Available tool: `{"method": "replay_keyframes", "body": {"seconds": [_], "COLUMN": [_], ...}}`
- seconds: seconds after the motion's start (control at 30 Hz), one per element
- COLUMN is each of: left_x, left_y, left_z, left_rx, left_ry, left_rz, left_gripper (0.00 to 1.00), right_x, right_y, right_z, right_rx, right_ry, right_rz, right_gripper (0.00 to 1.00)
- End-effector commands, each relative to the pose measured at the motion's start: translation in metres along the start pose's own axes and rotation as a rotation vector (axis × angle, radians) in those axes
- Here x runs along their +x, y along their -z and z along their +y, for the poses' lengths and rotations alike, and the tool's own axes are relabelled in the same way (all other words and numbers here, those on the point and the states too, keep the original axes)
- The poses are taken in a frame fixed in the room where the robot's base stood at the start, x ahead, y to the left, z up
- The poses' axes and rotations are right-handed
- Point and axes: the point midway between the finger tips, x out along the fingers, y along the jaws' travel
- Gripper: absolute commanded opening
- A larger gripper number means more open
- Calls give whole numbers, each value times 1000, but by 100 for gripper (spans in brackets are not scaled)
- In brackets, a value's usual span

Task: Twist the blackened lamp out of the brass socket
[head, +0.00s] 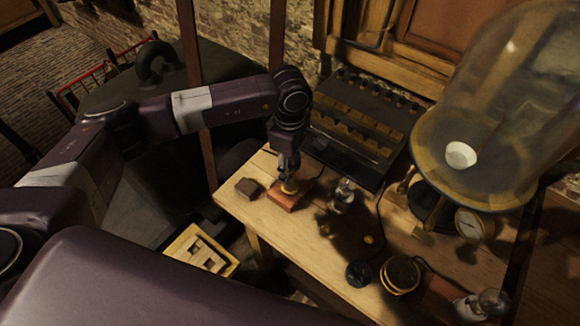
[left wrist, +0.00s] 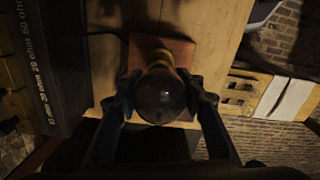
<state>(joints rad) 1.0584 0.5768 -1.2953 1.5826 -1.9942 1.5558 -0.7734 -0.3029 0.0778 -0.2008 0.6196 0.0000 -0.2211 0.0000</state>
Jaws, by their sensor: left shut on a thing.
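The blackened lamp (left wrist: 160,97) is a dark, smoky glass bulb in the middle of the left wrist view. My left gripper (left wrist: 161,92) is shut on it, with one finger on each side of the glass. Beyond the bulb the brass socket (left wrist: 159,58) shows on a reddish wooden base (left wrist: 181,50). In the head view my left gripper (head: 289,170) points down over the brass socket (head: 290,187), which stands on its base (head: 284,203) near the table's left corner. The gripper hides the lamp there. Whether the lamp still sits in the socket's thread I cannot tell. My right gripper is out of view.
A dark block (head: 248,187) lies left of the base. A clear lamp (head: 344,188) stands to its right. A resistance box (head: 350,145) is behind. A large glass jar (head: 500,95) and a dial (head: 468,223) stand right. A wooden crate (head: 178,246) sits below the table edge.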

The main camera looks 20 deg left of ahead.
Motion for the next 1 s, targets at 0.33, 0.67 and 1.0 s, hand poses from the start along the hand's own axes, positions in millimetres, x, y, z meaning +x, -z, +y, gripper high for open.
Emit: {"method": "replay_keyframes", "body": {"seconds": [0.33,0.67,1.0], "left_x": [0,1,0], "left_y": [0,0,0], "left_z": [0,0,0], "left_rx": [-1,-336,-563], "left_ry": [-1,-4,-5], "left_rz": [0,-1,0], "left_gripper": [3,3,3], "right_x": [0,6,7], "right_y": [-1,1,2], "right_z": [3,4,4], "right_rx": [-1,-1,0], "right_ry": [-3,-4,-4], "right_rz": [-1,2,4], "right_gripper": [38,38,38]}}
